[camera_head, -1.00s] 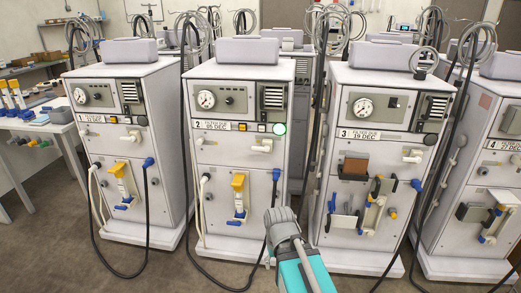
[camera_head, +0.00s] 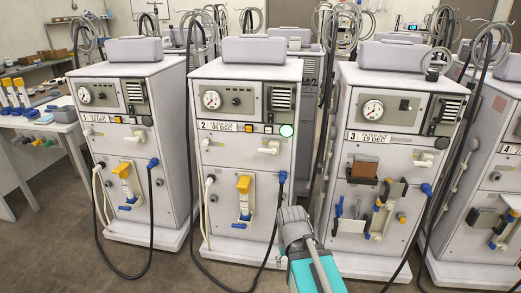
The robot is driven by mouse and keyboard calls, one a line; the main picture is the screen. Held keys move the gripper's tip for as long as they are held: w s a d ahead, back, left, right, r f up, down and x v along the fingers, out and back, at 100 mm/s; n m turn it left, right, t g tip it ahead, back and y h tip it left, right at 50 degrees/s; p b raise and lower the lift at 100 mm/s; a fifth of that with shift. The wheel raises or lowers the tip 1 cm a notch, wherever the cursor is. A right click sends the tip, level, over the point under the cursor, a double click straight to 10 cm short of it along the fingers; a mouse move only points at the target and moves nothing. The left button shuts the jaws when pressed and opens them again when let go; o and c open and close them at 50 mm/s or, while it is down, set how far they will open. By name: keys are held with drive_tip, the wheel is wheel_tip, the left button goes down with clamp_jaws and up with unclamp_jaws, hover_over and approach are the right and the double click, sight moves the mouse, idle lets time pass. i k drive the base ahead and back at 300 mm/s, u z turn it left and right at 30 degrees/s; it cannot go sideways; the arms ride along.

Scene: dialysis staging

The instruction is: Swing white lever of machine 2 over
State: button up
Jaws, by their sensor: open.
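Machine 2 (camera_head: 223,160) is a white cabinet with a round gauge, a label reading 2 and 05 DEC, and a lit green round lamp (camera_head: 287,130). Its white lever (camera_head: 269,148) sits on the right of the front, just below the label row, and looks roughly level. A yellow-topped fitting (camera_head: 244,185) with a blue lower end is lower on the same front. A grey and teal part of my arm rises from the bottom edge, in front of the lower right of machine 2. I cannot make out my gripper's fingers, and nothing touches the lever.
Machine 1 (camera_head: 115,143) stands left and machine 3 (camera_head: 350,205) right, with narrow gaps between. A black hose (camera_head: 190,225) loops low before machine 2. Brown floor (camera_head: 150,270) is open in front.

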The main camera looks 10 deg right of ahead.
sight(272, 151)
drive_tip(key=i, duration=0.9)
